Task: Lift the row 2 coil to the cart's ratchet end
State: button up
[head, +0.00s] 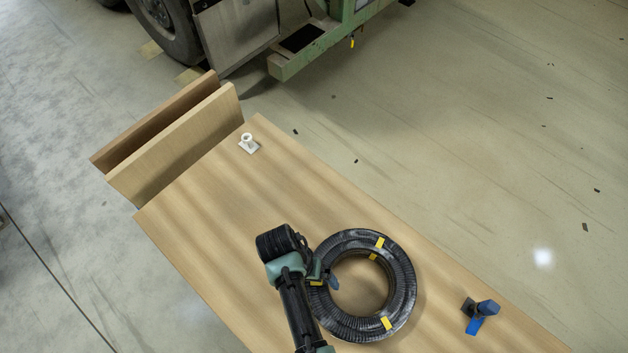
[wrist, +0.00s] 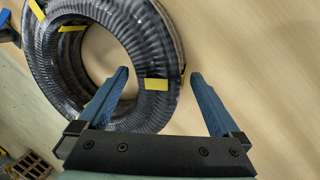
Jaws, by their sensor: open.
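A black ribbed hose coil (head: 402,285) with yellow tape bands lies flat on the wooden top (head: 205,225). I cannot tell whether it is one coil or two stacked. My gripper (head: 325,281) is at the coil's left side. In the wrist view my gripper (wrist: 160,75) is open, its blue fingers astride the coil's ring (wrist: 160,108). One finger is over the centre hole and the other beyond the outer rim, with a yellow band between them. Contact is unclear. A blue and black device (head: 481,315), possibly the ratchet, stands at the right.
Two upright wooden boards (head: 180,140) stand at the far left end. A small white fitting (head: 249,144) sits near that end. The top between the fitting and the coil is clear. Green machinery (head: 310,55) and a tyre (head: 165,25) are beyond, on the floor.

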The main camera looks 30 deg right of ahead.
jog(key=shift+r, duration=0.15)
jog(key=shift+p+v, duration=3.05)
jog(key=shift+v, duration=0.35)
jog(key=v, duration=1.3)
jog(key=shift+p, duration=0.45)
